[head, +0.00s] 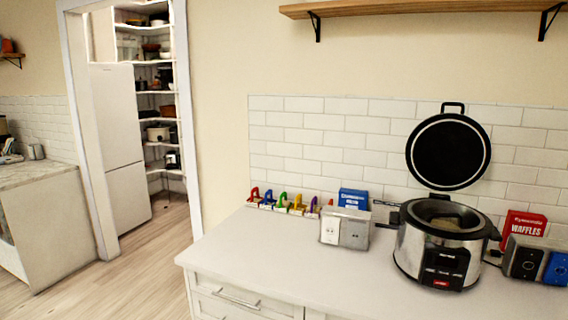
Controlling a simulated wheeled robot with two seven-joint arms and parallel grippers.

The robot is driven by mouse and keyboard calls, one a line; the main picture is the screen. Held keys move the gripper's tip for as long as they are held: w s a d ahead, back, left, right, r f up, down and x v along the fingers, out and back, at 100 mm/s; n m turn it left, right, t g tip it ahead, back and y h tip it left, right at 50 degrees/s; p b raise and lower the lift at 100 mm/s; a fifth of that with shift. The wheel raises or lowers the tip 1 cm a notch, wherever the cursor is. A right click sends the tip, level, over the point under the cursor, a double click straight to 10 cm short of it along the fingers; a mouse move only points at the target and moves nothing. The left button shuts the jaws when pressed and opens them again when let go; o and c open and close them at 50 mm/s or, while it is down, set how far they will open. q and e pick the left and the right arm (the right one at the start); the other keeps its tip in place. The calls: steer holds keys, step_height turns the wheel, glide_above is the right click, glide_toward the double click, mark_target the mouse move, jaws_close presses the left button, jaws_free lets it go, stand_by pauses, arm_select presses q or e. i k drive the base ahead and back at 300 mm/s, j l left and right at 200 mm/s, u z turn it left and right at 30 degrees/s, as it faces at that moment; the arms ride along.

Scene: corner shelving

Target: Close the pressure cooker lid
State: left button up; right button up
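The pressure cooker (432,249) stands on the white counter at the right, a silver pot with a black control panel on its front. Its round black lid (448,152) is open and stands upright above the rear of the pot, with a handle loop at the top. The pot's inside shows from above, with something pale in it. Neither of my grippers is in view.
A silver toaster (345,228) and a blue box (353,199) stand left of the cooker. A red waffles box (524,225) and another appliance (536,259) stand to its right. Several colourful items (290,204) line the wall. A wooden shelf (420,10) hangs above. The counter's front left (270,250) is clear.

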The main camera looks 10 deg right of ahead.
mark_target(446, 151)
steer(key=z, duration=1.4)
